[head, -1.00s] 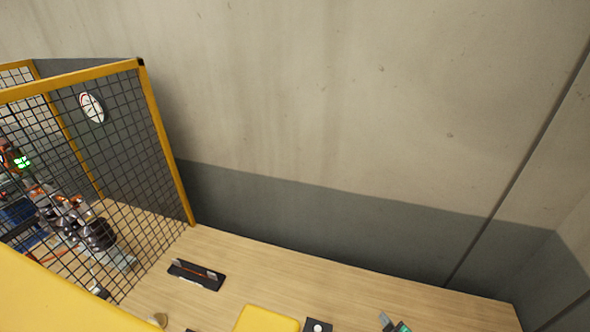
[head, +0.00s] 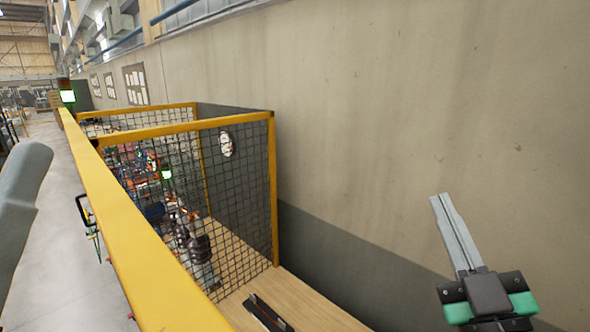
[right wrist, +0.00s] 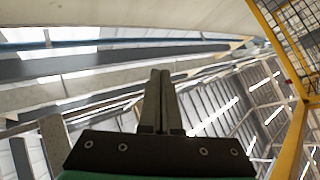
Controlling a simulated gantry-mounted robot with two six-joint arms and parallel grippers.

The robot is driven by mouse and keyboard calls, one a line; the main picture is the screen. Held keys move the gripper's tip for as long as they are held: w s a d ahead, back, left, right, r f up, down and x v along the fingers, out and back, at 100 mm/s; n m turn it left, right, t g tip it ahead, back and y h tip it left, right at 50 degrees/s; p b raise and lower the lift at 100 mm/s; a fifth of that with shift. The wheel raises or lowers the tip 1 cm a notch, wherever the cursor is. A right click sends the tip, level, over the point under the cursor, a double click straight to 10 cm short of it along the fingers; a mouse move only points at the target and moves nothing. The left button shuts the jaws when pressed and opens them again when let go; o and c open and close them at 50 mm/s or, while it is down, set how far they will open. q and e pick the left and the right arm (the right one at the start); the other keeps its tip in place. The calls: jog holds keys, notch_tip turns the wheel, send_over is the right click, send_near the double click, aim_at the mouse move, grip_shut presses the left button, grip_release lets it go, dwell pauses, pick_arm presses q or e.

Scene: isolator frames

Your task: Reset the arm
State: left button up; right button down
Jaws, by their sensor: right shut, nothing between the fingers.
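My right gripper (head: 444,222) is raised in front of the concrete wall at the right of the head view, with its fingers pointing up. Its two grey fingers lie together with nothing between them. The right wrist view shows the same shut fingers (right wrist: 159,98) pointing up, with the roof and its light strips behind. A grey rounded part of my own body shows at the left edge of the head view. My left gripper is not in view.
A yellow-framed mesh cage (head: 187,205) stands left of centre, with machinery behind the mesh. A yellow beam (head: 130,230) runs along its near side. A wooden worktop (head: 330,317) shows at the bottom, with a black holder (head: 266,315) on it. A concrete wall (head: 390,120) closes the right side.

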jog(key=s+a+r+m+t+y, duration=0.2)
jog(key=s+r+m+t, duration=0.25)
jog(key=s+r, duration=0.85)
notch_tip(320, 180, up, 10)
jog(key=g+p, duration=0.1)
jog(key=p, duration=1.1)
jog(key=shift+s+m, duration=0.35)
jog(key=shift+s, duration=0.1)
